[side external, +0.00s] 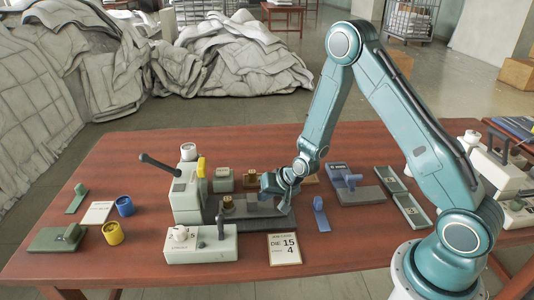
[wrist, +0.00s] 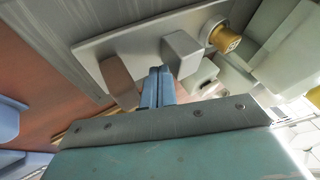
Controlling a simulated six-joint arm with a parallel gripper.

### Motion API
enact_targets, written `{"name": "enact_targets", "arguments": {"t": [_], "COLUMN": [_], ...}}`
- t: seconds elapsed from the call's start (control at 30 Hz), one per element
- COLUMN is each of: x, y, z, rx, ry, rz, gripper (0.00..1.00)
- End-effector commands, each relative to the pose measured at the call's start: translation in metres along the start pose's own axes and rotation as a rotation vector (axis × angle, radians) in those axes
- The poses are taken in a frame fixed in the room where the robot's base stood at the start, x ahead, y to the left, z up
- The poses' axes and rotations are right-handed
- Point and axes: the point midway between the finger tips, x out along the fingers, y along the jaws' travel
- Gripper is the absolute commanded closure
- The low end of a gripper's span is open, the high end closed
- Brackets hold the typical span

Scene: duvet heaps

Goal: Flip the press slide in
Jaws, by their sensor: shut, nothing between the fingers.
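The press (side external: 187,192) stands left of the middle of the table, with a black lever raised to the left and a yellow handle. Its slide (side external: 262,211) extends right from the press foot, with a brass die piece (side external: 228,205) on it. In the wrist view the slide plate (wrist: 95,52) carries a grey block (wrist: 181,53) and, farther right, the brass piece (wrist: 222,38). My gripper (side external: 268,190) is low over the slide's right part. In the wrist view its blue fingers (wrist: 159,72) are shut and empty, just left of the grey block; contact cannot be told.
A grey control box (side external: 200,245) stands in front of the press, beside a card marked DIE 15 4 (side external: 285,248). A blue-handled fixture (side external: 352,186) and a green tray (side external: 402,198) lie to the right. Blue (side external: 124,206) and yellow (side external: 113,233) cups are left.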

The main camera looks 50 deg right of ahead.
Motion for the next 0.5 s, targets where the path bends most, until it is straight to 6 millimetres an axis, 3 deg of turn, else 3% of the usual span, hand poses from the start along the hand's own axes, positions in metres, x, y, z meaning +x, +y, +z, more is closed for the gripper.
{"name": "enact_targets", "arguments": {"t": [0.5], "x": [0.0049], "y": [-0.0081], "z": [0.0], "rx": [-0.002], "ry": [-0.001], "rz": [-0.002], "gripper": [1.0]}}
